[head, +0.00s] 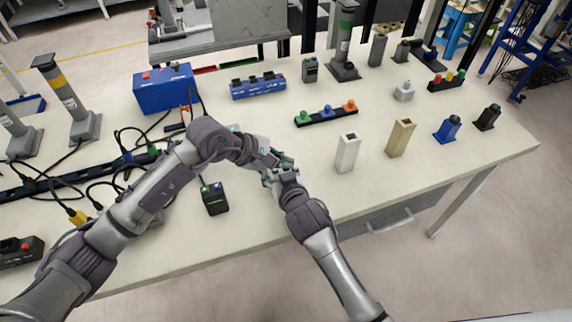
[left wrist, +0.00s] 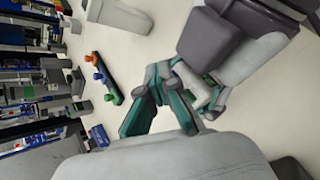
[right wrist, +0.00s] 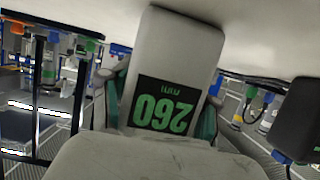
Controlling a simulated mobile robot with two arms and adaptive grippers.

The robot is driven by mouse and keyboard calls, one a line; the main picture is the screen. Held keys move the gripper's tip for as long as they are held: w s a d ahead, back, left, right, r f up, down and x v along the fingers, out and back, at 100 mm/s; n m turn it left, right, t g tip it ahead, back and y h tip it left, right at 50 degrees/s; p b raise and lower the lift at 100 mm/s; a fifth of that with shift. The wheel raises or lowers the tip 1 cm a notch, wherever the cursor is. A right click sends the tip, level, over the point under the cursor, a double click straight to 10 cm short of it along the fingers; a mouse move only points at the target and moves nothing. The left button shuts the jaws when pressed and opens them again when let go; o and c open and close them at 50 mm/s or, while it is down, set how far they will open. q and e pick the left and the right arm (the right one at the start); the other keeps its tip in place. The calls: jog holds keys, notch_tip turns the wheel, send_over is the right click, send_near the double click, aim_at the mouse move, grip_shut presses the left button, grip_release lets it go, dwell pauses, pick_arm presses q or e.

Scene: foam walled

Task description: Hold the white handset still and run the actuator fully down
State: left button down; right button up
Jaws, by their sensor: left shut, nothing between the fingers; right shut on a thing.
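The white handset (right wrist: 180,50) fills the middle of the right wrist view, with a dark screen (right wrist: 163,106) whose green digits read 260 mm upside down. My right gripper (head: 284,178) is shut on it above the table; in the head view the grippers mostly hide the handset. My left gripper (head: 268,160) is shut and empty, close beside the right one. In the left wrist view its teal fingers (left wrist: 158,80) converge near the right gripper (left wrist: 205,92). Lift columns stand at left with a yellow band (head: 68,95) and at back with a green band (head: 343,40); I cannot tell which the handset drives.
A black handset (head: 214,198) lies left of my grippers. A white block (head: 347,153) and a tan block (head: 400,138) stand to the right. A three-button strip (head: 326,113) and a blue box (head: 165,88) sit farther back. Cables clutter the left; the front right is clear.

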pick_arm(q)
jog(key=shift+r, duration=0.1)
dwell(0.7)
jog(key=shift+r, duration=0.8)
jog(key=shift+r, duration=2.5)
pick_arm(e)
jog(key=shift+f, duration=0.1)
jog(key=o, duration=1.3)
jog(key=shift+o, duration=0.2)
